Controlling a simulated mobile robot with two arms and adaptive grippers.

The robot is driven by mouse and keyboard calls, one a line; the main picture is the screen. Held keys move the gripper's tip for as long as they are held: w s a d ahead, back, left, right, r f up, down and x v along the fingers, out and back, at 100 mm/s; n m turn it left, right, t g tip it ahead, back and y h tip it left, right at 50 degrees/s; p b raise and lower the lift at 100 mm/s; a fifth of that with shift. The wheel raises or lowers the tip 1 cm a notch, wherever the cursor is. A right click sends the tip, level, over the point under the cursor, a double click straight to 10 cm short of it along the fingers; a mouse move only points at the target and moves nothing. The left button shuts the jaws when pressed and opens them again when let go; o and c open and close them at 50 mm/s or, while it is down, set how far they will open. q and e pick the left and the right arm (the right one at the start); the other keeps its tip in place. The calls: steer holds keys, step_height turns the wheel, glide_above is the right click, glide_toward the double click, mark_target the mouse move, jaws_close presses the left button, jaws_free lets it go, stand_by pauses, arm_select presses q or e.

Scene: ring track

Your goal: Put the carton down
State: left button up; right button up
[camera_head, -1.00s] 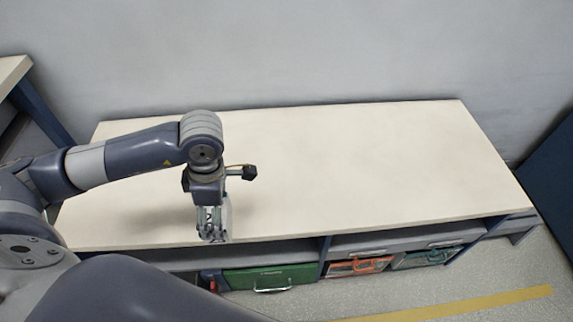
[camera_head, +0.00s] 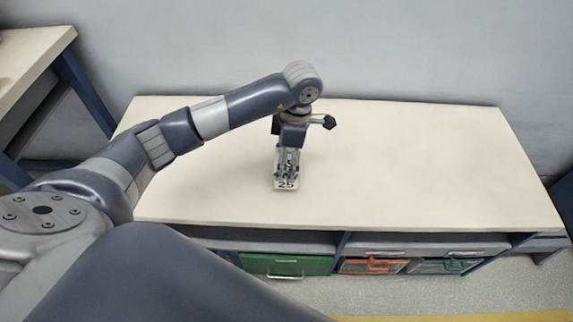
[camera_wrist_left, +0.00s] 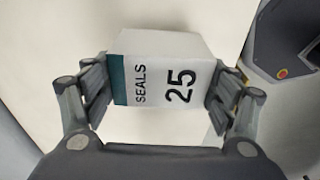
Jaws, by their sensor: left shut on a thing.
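The carton (camera_wrist_left: 160,75) is a small white box with a teal band, marked "SEALS" and "25". In the left wrist view it sits between both fingers of my left gripper (camera_wrist_left: 155,88), which is shut on its two sides. In the head view my left gripper (camera_head: 287,168) points down over the middle-left of the cream tabletop (camera_head: 420,170), and the carton's marked face (camera_head: 286,184) shows at its fingertips. I cannot tell whether the carton's underside touches the tabletop. My right gripper is in neither view.
The tabletop around the gripper is bare. Below it, shelves hold a green case (camera_head: 285,265), an orange crate (camera_head: 372,266) and a teal crate (camera_head: 445,266). A grey wall (camera_head: 400,50) stands behind. Another table (camera_head: 35,50) is at the far left.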

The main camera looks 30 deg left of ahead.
arm_select(q)
step_height(320, 180, down, 3)
steer(key=shift+s+r, duration=0.1)
steer(key=shift+r, duration=0.1)
steer(key=shift+f, duration=0.4)
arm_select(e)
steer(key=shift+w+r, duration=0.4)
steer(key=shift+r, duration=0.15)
arm_select(q)
steer(key=o, duration=1.1)
steer(key=shift+o, duration=0.2)
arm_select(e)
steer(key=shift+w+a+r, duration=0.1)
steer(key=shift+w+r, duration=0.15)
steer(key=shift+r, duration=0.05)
